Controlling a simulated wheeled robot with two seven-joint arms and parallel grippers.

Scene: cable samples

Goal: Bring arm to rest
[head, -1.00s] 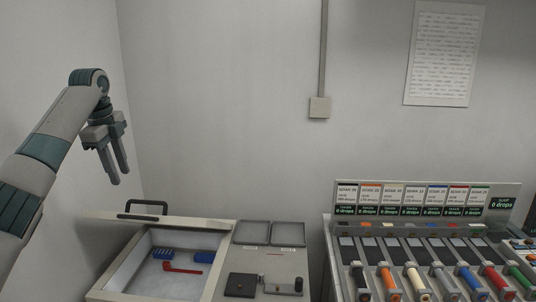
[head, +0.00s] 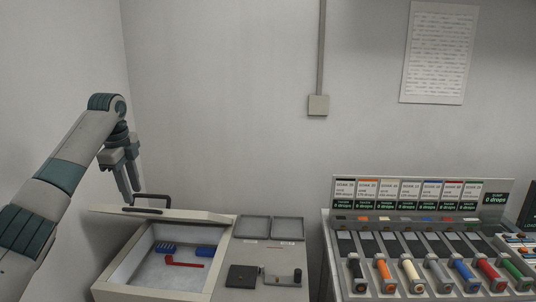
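My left arm comes in from the left edge in the head view, raised over the left side. My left gripper (head: 129,187) points down with its two fingers a little apart and nothing visible between them. It hangs by the back left of the open box, near the black handle (head: 149,204). My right arm and gripper are not in view.
The open white box (head: 112,270) holds blue pieces (head: 206,251) and a red piece (head: 183,263). Two grey trays (head: 254,227) and a black plate (head: 241,276) lie beside it. A rack (head: 334,222) with several coloured cylinders stands at right.

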